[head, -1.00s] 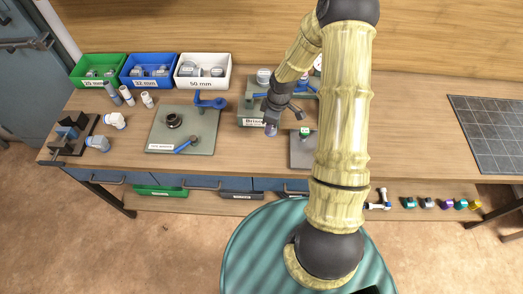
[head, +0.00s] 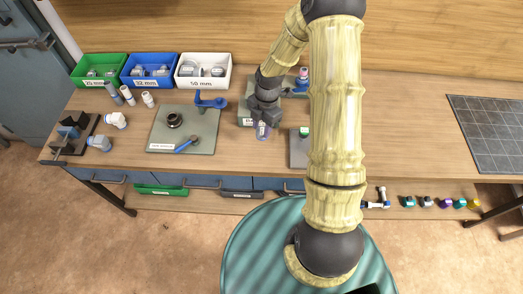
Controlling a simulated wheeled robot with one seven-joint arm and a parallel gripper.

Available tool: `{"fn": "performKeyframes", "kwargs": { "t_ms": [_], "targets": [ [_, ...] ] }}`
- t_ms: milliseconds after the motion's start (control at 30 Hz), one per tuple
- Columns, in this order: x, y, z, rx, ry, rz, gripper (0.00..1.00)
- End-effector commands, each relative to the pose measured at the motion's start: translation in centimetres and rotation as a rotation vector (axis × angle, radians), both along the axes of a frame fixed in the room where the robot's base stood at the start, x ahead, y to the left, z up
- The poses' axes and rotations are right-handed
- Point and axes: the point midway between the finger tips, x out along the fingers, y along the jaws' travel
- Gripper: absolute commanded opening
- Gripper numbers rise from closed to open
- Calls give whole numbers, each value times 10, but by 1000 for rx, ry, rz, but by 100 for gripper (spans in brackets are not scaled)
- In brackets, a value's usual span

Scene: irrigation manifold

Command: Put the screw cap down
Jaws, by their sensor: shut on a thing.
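My gripper (head: 264,120) is above the workbench, just in front of the grey-green plate with the white label at the back middle. The cap shows below the fingers, over the bench's front middle. Its details are too small to tell, and I cannot tell whether it touches the bench. My arm and gripper hide much of the labelled plate (head: 244,121).
A fixture plate (head: 158,147) with a black ring and blue lever lies to the left. A grey plate (head: 298,154) with a green-topped block stands close right. Green (head: 98,70), blue (head: 150,70) and white (head: 203,70) bins stand behind.

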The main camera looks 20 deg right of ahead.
Motion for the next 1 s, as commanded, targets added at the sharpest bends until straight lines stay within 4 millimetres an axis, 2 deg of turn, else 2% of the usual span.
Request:
{"fn": "performKeyframes", "kwargs": {
  "t_ms": [167,533,1000],
  "targets": [
    [0,0,-5,1,2,-1,16],
    [0,0,-55,0,2,-2,16],
    [0,2,-66,1,3,1,16]
  ]
}}
